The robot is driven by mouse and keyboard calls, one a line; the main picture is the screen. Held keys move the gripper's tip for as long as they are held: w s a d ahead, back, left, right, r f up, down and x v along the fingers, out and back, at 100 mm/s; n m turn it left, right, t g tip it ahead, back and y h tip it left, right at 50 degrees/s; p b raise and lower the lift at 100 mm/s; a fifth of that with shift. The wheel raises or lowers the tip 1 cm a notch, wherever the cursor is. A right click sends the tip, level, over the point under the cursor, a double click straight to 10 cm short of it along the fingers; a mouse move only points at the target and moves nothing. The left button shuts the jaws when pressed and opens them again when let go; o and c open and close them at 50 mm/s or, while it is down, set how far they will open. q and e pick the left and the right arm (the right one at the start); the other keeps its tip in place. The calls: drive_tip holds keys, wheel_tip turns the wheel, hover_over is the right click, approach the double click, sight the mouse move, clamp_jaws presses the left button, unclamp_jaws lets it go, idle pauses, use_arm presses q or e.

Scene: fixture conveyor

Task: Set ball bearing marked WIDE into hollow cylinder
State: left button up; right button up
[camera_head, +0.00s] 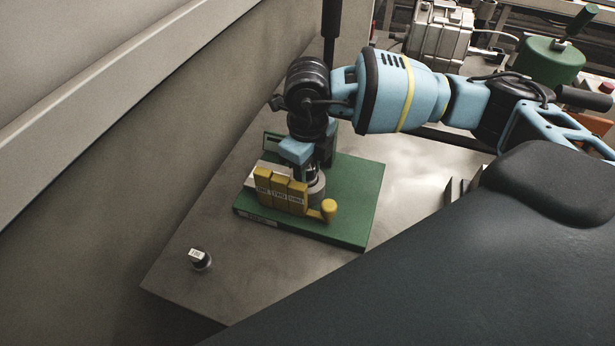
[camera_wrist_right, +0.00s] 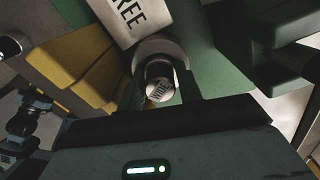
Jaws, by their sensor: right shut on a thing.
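My right gripper (camera_head: 311,170) points down over the fixture and is shut on the ball bearing marked WIDE. In the right wrist view the bearing (camera_wrist_right: 160,91) shows a pale round face with dark lettering, between the fingers. The grey hollow cylinder (camera_head: 317,189) stands on the green base right below the gripper, beside the yellow blocks. In the wrist view its curved rim (camera_wrist_right: 165,46) shows right behind the bearing. I cannot tell how deep the bearing sits in it. My left gripper is not in view.
The green base plate (camera_head: 352,205) carries yellow lettered blocks (camera_head: 280,192) and a yellow knob (camera_head: 329,208). A small dark piece with a white label (camera_head: 200,258) lies on the grey table, front left. A wall runs along the left. The table between them is clear.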

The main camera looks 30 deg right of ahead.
drive_tip(key=o, duration=1.3)
drive_tip(key=shift+f, duration=0.15)
wheel_tip(320, 180, up, 8)
drive_tip(key=shift+r, duration=0.1)
